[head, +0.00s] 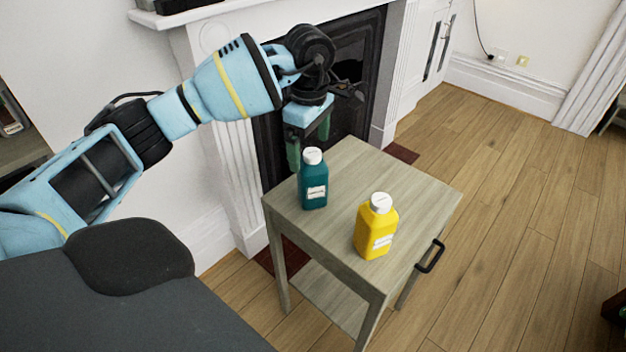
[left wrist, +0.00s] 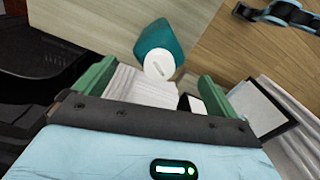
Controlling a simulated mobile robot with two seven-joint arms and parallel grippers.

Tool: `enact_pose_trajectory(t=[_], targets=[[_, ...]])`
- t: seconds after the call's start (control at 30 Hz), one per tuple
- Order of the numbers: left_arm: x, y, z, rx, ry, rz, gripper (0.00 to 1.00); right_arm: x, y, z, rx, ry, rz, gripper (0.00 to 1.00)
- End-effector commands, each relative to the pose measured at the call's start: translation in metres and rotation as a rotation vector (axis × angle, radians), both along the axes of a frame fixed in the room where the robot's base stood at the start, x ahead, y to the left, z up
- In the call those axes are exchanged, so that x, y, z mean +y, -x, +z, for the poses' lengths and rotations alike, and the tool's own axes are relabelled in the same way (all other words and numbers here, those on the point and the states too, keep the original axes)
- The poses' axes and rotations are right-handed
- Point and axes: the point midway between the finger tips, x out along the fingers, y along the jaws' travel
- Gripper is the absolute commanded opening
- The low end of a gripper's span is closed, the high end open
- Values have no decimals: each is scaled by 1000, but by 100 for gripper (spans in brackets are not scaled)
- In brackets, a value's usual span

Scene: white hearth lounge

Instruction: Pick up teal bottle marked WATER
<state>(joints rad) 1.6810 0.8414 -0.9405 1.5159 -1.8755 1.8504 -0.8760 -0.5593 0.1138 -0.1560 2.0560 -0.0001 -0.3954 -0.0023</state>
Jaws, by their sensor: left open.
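The teal bottle (head: 314,184) stands upright on the small side table (head: 349,162), with a white cap and a white label too small to read here. It also shows from above in the left wrist view (left wrist: 161,40), beyond my fingertips. My left gripper (head: 309,140) is open and empty, with its green fingers pointing down just behind the bottle. In the left wrist view my left gripper (left wrist: 153,80) has its fingers wide apart, with the bottle's cap lying between their lines of reach. I cannot see my right gripper.
A yellow bottle (head: 376,227) with a white cap stands on the same table, nearer and to the right. The table has a black handle (head: 430,256). A white fireplace surround (head: 236,170) stands close behind my left arm.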

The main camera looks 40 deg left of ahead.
Motion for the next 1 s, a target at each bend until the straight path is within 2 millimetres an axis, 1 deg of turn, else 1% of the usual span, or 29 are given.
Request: enact_pose_trajectory(t=[0.13,0.23,0.5,0.57,0.8,1.0], targets=[[0,0,-1,-1,0,0,96,0,-2,1,-4,0,1,36],[-1,-1,-8,1,-1,0,96,0,-4,2,-8,0,1,36],[-4,-2,-45,2,-1,0,96,0,-6,3,-13,0,0,36],[-4,-3,-50,1,0,0,96,0,-6,3,-14,-1,0,36],[-4,-3,-52,-1,0,0,96,0,-6,3,-14,-1,0,36],[-5,-3,-51,-1,0,0,70,0,-6,3,-14,-1,-1,36]])
